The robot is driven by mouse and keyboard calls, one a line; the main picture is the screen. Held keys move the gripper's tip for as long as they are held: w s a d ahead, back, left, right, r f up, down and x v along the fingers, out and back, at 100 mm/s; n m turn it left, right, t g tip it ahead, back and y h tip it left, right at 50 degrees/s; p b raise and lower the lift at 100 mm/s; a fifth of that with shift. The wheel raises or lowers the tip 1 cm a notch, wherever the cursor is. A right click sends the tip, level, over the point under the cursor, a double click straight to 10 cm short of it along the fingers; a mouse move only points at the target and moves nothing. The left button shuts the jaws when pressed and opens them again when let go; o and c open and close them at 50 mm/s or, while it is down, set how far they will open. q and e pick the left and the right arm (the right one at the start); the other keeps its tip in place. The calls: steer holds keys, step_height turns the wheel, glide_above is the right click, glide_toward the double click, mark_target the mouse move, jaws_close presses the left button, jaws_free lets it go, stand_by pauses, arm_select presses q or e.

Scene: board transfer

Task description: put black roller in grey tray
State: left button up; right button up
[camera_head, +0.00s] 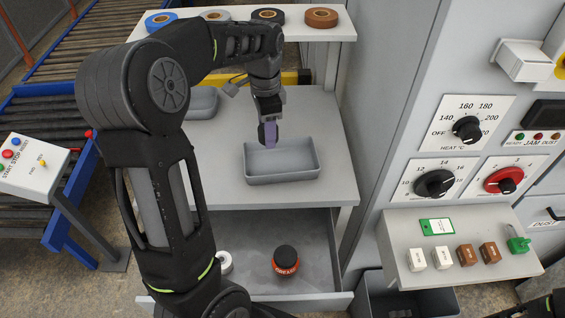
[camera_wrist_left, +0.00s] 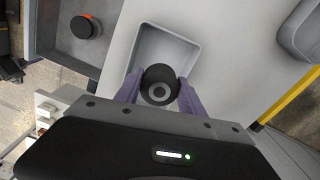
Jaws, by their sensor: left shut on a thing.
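The grey tray (camera_head: 283,178) stands empty on the light worktop in the head view. My left gripper (camera_head: 268,135) points down at the tray's back left part. In the left wrist view, the left gripper (camera_wrist_left: 160,92) is shut on the black roller (camera_wrist_left: 160,77), seen end-on with a grey ring on its face. The roller overlaps the lower part of the tray (camera_wrist_left: 168,45) in that view. How high it is above the tray floor, I cannot tell. In the head view the roller is hidden by the gripper.
Below the worktop (camera_head: 335,188) is an open drawer (camera_head: 318,250) with a black and orange grease tin (camera_head: 285,262) and a white roll (camera_head: 224,262). A second grey tray (camera_head: 203,100) stands behind my arm. Tape rolls (camera_head: 321,17) lie on the shelf above. A control panel (camera_head: 450,170) stands at right.

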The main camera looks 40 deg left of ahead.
arm_select(q)
steer(key=shift+w+f, duration=0.1)
steer(key=p, duration=0.1)
glide_above(269, 166)
steer(key=shift+f, duration=3)
steer(key=shift+f, duration=0.1)
step_height(269, 166, down, 3)
steer(key=shift+r+p, duration=0.1)
steer(key=shift+p, duration=0.2)
steer(key=shift+f, duration=0.4)
